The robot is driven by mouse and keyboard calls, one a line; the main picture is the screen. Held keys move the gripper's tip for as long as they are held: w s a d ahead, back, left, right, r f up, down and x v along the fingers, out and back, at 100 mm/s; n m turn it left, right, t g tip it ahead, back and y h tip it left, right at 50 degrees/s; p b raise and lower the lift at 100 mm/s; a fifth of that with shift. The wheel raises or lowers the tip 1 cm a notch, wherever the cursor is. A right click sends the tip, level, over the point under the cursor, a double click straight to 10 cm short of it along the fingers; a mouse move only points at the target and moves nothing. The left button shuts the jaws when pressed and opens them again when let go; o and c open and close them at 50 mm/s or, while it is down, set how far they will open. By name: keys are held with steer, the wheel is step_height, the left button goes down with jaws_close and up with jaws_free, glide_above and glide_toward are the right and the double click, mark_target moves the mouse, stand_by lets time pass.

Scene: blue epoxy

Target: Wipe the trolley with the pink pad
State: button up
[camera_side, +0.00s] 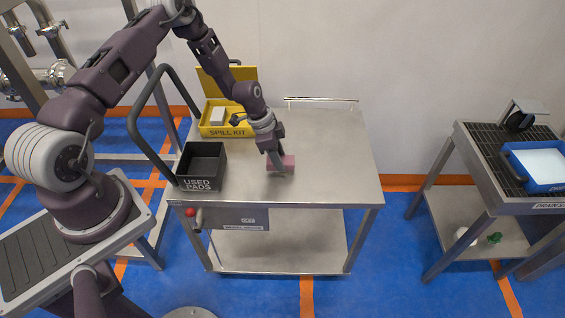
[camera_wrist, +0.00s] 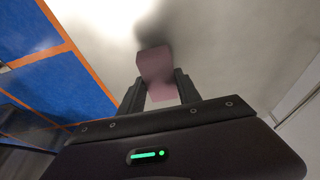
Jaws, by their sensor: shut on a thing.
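The trolley (camera_side: 330,150) is a grey metal cart with a flat top and a lower shelf. The pink pad (camera_side: 288,163) is at the trolley top, right of the black bin. My gripper (camera_side: 277,163) is shut on the pink pad and points down at the top. In the wrist view the pad (camera_wrist: 154,65) sits between the two dark fingers (camera_wrist: 160,90) and extends past their tips. The pad looks to be at or very near the metal surface; I cannot tell whether it touches.
A black "USED PADS" bin (camera_side: 202,183) stands at the trolley's front left. A yellow "SPILL KIT" box (camera_side: 225,132) with its lid up and a white item inside is behind it. The handle (camera_side: 150,110) rises at the left. The top's right side is clear. A drain station (camera_side: 480,150) stands at right.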

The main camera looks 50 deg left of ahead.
steer(key=shift+r, duration=2.85)
steer(key=shift+a, duration=0.1)
